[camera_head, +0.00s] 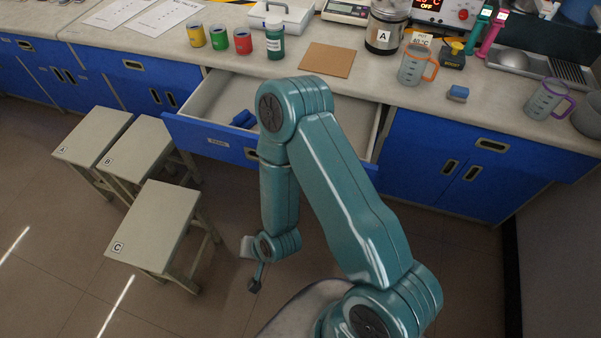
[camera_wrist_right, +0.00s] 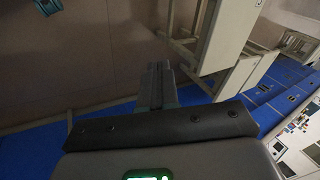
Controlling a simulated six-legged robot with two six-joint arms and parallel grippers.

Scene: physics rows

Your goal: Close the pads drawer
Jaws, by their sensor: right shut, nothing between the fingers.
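The drawer with the blue front (camera_head: 195,136) stands pulled out from under the worktop. A small label is on its front, too small to read surely. Blue items (camera_head: 243,119) lie inside it, and my right arm hides its middle. My right gripper (camera_head: 254,286) hangs low in front of the drawer, apart from it, over the floor. In the right wrist view its fingers (camera_wrist_right: 158,72) are together with nothing between them. My left gripper is in neither view.
Stools A (camera_head: 92,134), B (camera_head: 134,144) and C (camera_head: 157,226) stand on the floor to the left. The worktop (camera_head: 300,85) holds several paint pots, a brown board (camera_head: 327,59) and a clear jug (camera_head: 415,65). Blue cabinets (camera_head: 440,160) flank the drawer. Floor is clear right of stool C.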

